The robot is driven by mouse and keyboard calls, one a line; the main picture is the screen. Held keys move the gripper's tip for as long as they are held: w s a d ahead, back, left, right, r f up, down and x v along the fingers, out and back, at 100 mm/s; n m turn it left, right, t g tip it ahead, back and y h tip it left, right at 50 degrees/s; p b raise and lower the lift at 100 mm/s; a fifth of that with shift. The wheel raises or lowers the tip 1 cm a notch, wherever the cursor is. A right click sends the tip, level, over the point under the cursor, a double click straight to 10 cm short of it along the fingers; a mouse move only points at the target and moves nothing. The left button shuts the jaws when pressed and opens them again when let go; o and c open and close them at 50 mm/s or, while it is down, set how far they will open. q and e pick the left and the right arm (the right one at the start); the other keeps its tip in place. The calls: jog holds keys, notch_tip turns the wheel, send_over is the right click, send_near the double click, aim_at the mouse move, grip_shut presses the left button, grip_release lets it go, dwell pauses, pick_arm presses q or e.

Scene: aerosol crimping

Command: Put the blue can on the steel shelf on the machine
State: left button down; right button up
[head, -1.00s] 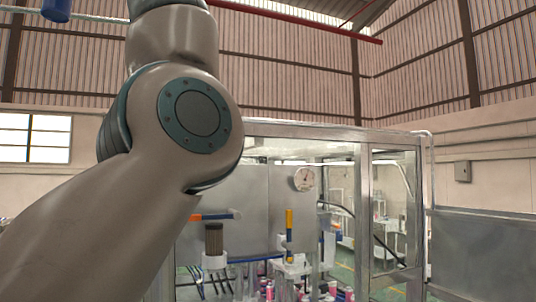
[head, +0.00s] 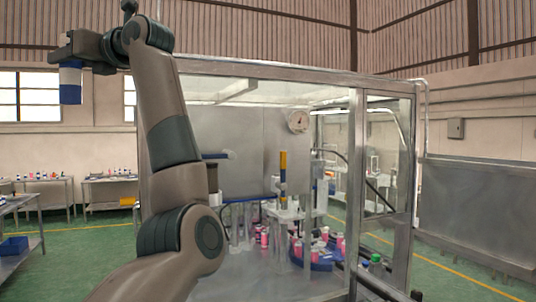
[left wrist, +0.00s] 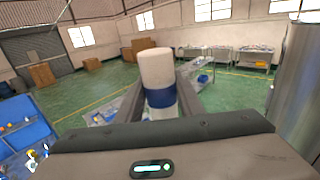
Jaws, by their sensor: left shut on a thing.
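The blue can (head: 70,84) is white with a blue band and hangs upright, high at the left of the head view. My left gripper (head: 72,58) is shut on it. The can also shows in the left wrist view (left wrist: 157,70), between the two fingers. The machine (head: 356,180) is a metal-framed, glazed enclosure right of my left arm. A flat steel surface (head: 265,283) shows low inside it; I cannot tell whether this is the steel shelf. My left arm hides the machine's left part. The can is well left of the machine and apart from it. My right gripper is out of view.
Inside the machine are a round gauge (head: 298,121), a yellow-and-blue post (head: 283,167) and several pink cans around a blue holder (head: 322,262). Work tables (head: 108,183) stand far left. A steel panel (head: 478,215) is at the right. Open green floor lies between.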

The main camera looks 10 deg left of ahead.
pick_arm(q)
jog(key=w+d+f+m+t+b, duration=0.1)
jog(key=w+d+f+b, duration=0.15)
jog(key=f, duration=0.95)
jog(key=w+d+f+t+h+b, duration=0.1)
jog(key=w+f, duration=0.2)
jog(key=f, duration=0.8)
jog(key=w+d+f+m+t+b, duration=0.1)
jog(key=w+d+f, duration=0.15)
jog(key=f, duration=0.95)
jog(key=s+d+f+m+t+h+b, duration=0.2)
jog(key=d+f+m+t+h, duration=0.3)
jog(key=f, duration=0.7)
jog(key=s+d+f+m+t+h+b, duration=0.1)
jog(key=d+f+t, duration=0.35)
jog(key=f, duration=0.85)
jog(key=s+d+f+m+t+h+b, duration=0.1)
jog(key=s+d+f+m+h+b, duration=0.1)
jog(key=s+d+f+h, duration=0.3)
jog(key=s+d+f+m+h+b, duration=0.2)
jog(key=s+d+f+m+h, duration=0.3)
jog(key=s+d+f, duration=0.8)
notch_tip(320, 180, down, 6)
jog(key=shift+s+r+m+t+h, duration=0.25)
jog(key=shift+s+m+t+h, duration=0.1)
jog(key=shift+s, duration=0.5)
jog(key=shift+w, duration=0.1)
